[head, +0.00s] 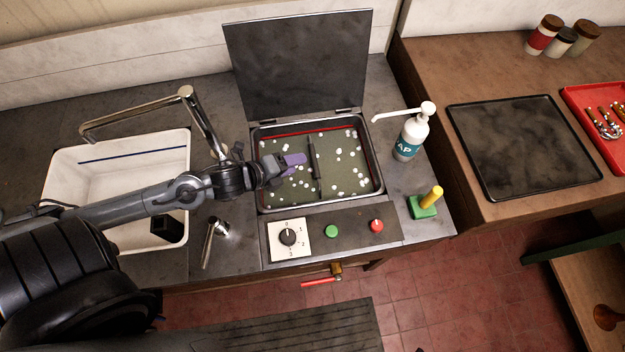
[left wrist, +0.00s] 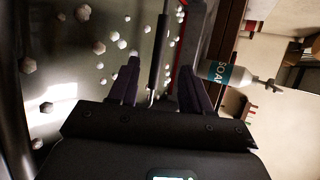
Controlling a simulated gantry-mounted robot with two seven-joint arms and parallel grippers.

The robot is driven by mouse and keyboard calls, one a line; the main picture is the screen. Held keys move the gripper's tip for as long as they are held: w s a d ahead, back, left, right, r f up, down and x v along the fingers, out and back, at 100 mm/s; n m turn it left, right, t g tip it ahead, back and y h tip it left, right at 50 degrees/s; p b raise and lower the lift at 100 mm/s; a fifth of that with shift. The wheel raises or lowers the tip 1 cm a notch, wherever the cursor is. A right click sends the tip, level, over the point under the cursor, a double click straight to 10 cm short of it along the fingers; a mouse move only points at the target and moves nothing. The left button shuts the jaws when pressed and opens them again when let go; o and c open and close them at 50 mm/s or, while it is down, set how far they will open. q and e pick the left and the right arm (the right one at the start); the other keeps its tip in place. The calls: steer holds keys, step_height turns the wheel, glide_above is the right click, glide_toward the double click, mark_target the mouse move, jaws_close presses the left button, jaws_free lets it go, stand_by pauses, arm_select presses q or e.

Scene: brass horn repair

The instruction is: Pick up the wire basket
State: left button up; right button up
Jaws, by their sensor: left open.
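The open tank (head: 378,190) holds murky green liquid with white foam clumps on top. A dark bar, seemingly the handle of the wire basket (head: 313,165), stands out of the liquid near the middle; the rest of the basket is hidden. My left gripper (head: 300,162) is over the tank, its purple fingers just left of the bar. In the left wrist view the gripper (left wrist: 160,82) is open, and the bar (left wrist: 158,50) appears in line with the gap between the fingers. I cannot tell whether they touch it. My right gripper is not in view.
The tank's lid (head: 298,65) stands raised behind it. A soap bottle (head: 411,138) and a green block with a yellow handle (head: 424,205) are on the right. A sink (head: 75,170) with a tap (head: 185,92) is left. A black tray (head: 525,145) lies farther right.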

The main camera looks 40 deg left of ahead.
mark_target(312, 158)
arm_select(q)
steer(key=b+x, duration=0.1)
steer(key=x, duration=0.9)
steer(key=shift+w+f, duration=0.2)
steer(key=shift+a, duration=0.1)
jaws_close()
steer(key=shift+r, duration=0.15)
stand_by(1.2)
